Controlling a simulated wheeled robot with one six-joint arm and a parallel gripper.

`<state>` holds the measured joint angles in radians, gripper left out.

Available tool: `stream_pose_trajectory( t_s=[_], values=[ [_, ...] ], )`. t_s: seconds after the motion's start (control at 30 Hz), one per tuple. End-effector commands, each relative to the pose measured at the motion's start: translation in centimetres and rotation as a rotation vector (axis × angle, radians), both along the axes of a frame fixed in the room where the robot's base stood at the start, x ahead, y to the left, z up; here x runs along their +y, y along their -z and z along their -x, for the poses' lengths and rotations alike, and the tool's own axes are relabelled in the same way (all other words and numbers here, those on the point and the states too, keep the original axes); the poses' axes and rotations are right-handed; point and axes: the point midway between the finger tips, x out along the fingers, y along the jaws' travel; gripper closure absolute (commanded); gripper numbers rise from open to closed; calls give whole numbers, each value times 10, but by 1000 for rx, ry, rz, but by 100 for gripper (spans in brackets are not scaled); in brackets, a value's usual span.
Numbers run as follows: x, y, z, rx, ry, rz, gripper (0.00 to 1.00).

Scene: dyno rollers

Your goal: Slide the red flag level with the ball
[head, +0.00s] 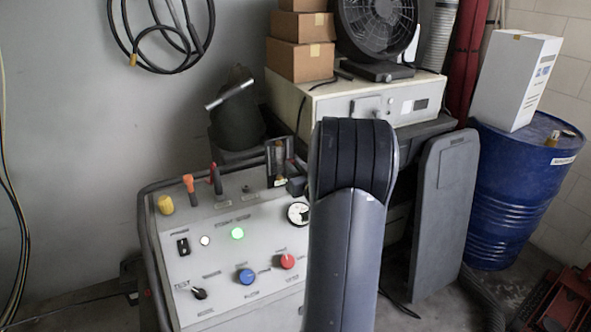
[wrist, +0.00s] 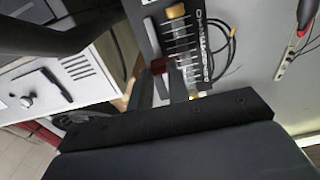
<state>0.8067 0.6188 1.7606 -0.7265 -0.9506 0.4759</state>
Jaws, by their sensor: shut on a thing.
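The flow gauge (head: 278,160) stands upright at the back of the console, with a dark frame and a clear tube. In the wrist view the gauge (wrist: 182,45) appears turned, with white scale marks beside the tube and yellow fittings at its ends. The red flag (wrist: 158,66) is a small red block at the edge of the scale. My gripper (wrist: 164,78) is shut on it. In the head view my arm hides the flag and most of the gripper. I cannot make out the ball in the tube.
The grey console (head: 230,262) carries an orange-topped lever (head: 188,184), a red-topped lever (head: 215,178), a yellow knob (head: 166,204), a lit green lamp (head: 238,233) and a dial (head: 298,213). A white cabinet (head: 330,104) stands behind, and a blue drum (head: 515,190) at right.

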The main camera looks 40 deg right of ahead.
Motion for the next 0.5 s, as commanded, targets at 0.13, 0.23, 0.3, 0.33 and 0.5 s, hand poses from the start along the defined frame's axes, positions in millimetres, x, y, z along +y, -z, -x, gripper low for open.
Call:
stream_pose_trajectory(
  t_s=[0.13, 0.23, 0.3, 0.33, 0.5],
  values=[
    [0, 0, 0, 0, 0, -1, 78],
    [0, 0, 0, 0, 0, -1, 73],
    [0, 0, 0, 0, 0, -1, 73],
    [0, 0, 0, 0, 0, -1, 73],
    [0, 0, 4, 0, 1, 0, 73]
  ],
)
